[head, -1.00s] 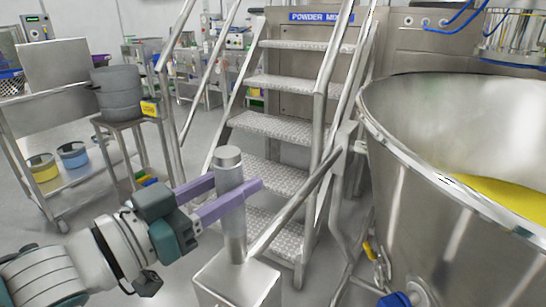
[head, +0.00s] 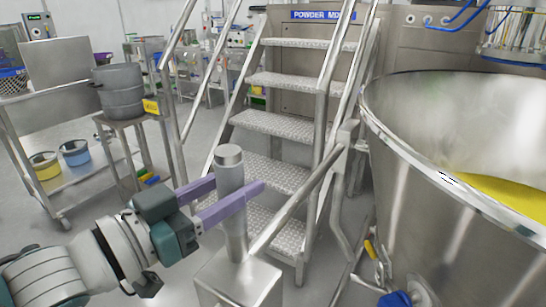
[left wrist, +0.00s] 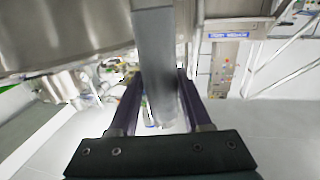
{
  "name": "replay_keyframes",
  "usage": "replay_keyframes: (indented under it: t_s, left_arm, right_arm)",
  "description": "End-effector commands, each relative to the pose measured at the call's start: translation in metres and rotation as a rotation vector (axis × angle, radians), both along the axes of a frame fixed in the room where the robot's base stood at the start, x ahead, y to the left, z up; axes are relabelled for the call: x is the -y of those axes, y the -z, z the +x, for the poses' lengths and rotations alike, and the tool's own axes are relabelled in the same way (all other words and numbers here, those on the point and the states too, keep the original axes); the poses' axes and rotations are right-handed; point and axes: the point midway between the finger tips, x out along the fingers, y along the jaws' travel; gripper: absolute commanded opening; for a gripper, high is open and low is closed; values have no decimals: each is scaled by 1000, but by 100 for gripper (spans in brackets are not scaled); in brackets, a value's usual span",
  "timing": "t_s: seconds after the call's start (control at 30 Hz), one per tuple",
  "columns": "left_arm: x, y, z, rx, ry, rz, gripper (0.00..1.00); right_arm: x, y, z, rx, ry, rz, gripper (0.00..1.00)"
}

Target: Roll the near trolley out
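The near trolley at the right carries a large round steel bowl (head: 415,190) with yellow powder (head: 500,195) inside. At its near left a capped upright steel post (head: 231,190) stands on a steel box (head: 240,282). A sloping bar (head: 295,215) runs from by the post towards the bowl's side. My left gripper (head: 228,198) has its two purple fingers closed around the post, one on each side. In the left wrist view the post (left wrist: 156,60) fills the gap between the fingers. My right gripper is not in view.
Steel steps (head: 285,130) with handrails stand just behind the post. A shelf cart (head: 90,180) and a stool (head: 150,122) with grey pots (head: 118,92) stand at the left.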

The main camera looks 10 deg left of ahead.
Motion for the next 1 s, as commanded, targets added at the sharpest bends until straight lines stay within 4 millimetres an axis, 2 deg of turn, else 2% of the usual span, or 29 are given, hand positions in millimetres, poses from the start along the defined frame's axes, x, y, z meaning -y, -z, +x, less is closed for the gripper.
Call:
replay_keyframes:
  t_s: [0.03, 0.23, 0.57, 0.67, 1.0]
  left_arm:
    - [2, 9, -4, -18, 3, 6, 53]
    - [1, 5, -3, -11, 3, 1, 75]
    - [-2, 2, -6, -7, 1, -3, 75]
    - [-9, 2, -17, -8, 1, -2, 75]
    - [-41, 3, -72, -12, 3, 0, 75]
  right_arm:
    - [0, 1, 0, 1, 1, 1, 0]
    - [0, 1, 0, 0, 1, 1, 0]
    - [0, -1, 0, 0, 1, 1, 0]
    - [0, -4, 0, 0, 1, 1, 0]
    - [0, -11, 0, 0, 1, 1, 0]
